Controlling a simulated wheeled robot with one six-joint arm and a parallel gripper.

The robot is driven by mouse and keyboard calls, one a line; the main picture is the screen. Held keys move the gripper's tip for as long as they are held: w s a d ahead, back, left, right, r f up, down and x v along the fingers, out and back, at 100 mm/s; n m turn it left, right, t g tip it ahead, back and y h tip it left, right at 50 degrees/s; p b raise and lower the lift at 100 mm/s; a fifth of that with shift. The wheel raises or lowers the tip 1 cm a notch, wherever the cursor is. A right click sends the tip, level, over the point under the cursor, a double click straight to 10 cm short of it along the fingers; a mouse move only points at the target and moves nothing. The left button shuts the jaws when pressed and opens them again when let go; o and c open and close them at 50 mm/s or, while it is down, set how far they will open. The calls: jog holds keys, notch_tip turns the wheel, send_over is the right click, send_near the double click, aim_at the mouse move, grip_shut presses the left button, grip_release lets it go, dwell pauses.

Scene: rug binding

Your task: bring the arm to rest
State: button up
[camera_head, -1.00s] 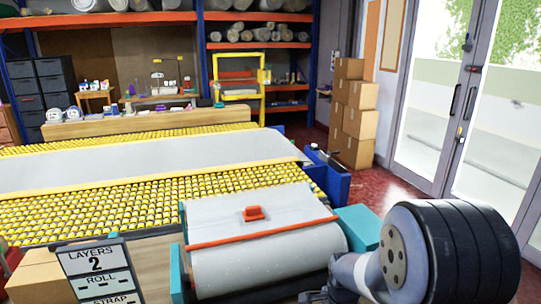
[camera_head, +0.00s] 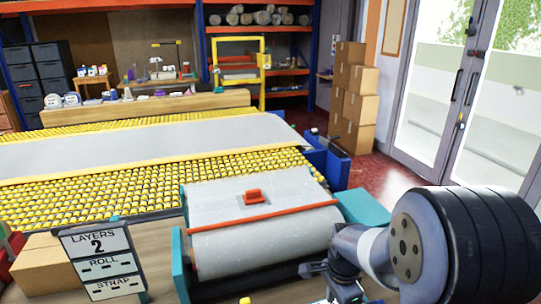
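My arm shows at the lower right as a thick dark joint (camera_head: 465,248) with grey links bending down to the bottom edge. I cannot make out my gripper's fingers; the end of the arm is low or cut off at the bottom edge. Left of the arm, a grey rug roll (camera_head: 265,240) lies on a stand with teal ends, with an orange strap (camera_head: 265,216) across it. A small red-orange piece (camera_head: 253,196) sits on the grey sheet behind the strap. The arm's links pass close to the roll's right end; I cannot tell the gap.
A yellow roller table (camera_head: 90,205) with a grey strip (camera_head: 130,143) fills the middle left. Cardboard boxes (camera_head: 355,105) are stacked by the glass doors (camera_head: 430,90). Red floor (camera_head: 375,175) is clear in front.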

notch_tip(320, 180, down, 4)
jog(key=shift+r, duration=0.15)
jog(key=shift+r+n, duration=0.15)
jog(key=shift+n, duration=0.25)
jog(key=n+p, duration=0.1)
jog(key=n, duration=0.3)
jog(key=shift+w, duration=0.1)
jog(key=n, duration=0.2)
jog(key=n+p, duration=0.1)
jog(key=n, duration=0.2)
jog(key=shift+w+a+r+n, duration=0.15)
jog(key=shift+a+r+n, duration=0.05)
jog(key=shift+n, duration=0.1)
notch_tip(320, 180, up, 10)
jog(key=s, duration=0.2)
jog(key=shift+s+r, duration=0.15)
jog(key=shift+s, duration=0.05)
